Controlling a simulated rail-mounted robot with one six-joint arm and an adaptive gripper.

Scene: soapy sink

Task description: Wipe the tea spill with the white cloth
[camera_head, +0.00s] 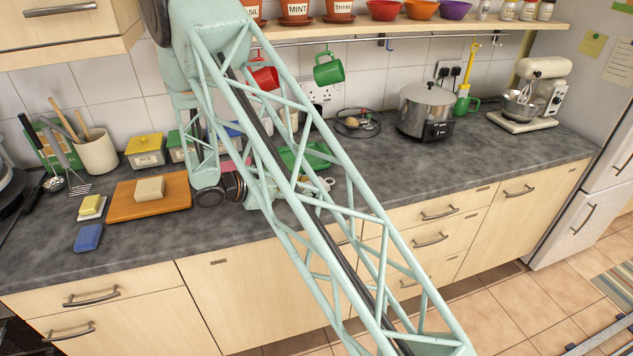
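I cannot make out a white cloth or a tea spill for certain; my own arm covers the middle of the counter. A pale cream block (150,188) lies on the wooden board (122,206) at the left, and I cannot tell whether it is folded cloth or food. My arm's wrist, with dark rings (233,187), is low over the counter just right of the board. My gripper's fingers are hidden behind the mint lattice of my arm or too small to tell.
A blue sponge (88,237) and a yellow sponge on a white dish (90,206) lie left of the board. A green tray (303,156) is partly behind my arm. A steel pot (425,110) and a mixer (536,92) stand at right. The counter's right front is clear.

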